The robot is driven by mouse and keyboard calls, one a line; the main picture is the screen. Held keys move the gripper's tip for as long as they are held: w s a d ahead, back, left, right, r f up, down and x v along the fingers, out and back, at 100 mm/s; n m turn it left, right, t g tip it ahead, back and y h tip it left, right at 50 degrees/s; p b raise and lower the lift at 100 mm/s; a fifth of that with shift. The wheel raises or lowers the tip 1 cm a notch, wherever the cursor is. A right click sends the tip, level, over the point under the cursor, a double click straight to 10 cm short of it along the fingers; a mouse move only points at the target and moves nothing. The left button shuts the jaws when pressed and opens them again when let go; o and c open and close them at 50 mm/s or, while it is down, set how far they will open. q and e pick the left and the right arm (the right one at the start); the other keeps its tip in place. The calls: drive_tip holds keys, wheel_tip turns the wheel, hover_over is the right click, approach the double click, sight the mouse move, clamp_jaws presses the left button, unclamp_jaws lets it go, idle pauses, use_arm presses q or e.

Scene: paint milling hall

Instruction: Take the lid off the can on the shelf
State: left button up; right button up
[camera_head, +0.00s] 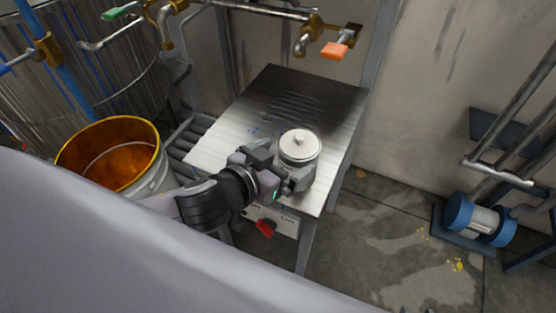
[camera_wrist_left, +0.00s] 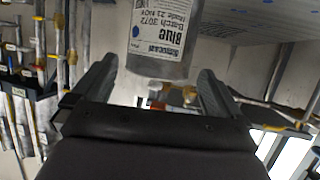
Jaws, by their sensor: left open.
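A can (camera_head: 309,165) stands upright near the front right part of a metal shelf (camera_head: 225,140). A pale lid (camera_head: 300,145) with a small round knob sits on top of it. My left gripper (camera_head: 275,169) is open at the can's near side, its fingers below lid height. In the left wrist view, the can (camera_wrist_left: 160,47) shows upside down with a "Blue" batch label, ahead of and between the fingers of my left gripper (camera_wrist_left: 157,78). I cannot tell whether either finger touches the can. My right gripper is not in view.
A bucket with an orange inside (camera_head: 120,165) stands left of the shelf. Pipes with an orange-handled valve (camera_head: 335,51) run above the shelf's back. A red knob (camera_head: 265,228) is on the shelf's front. A blue pump (camera_head: 480,218) stands at right. The shelf's back is clear.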

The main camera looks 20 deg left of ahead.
sight(298, 151)
use_arm(q)
drive_tip(key=shift+x, duration=2.8)
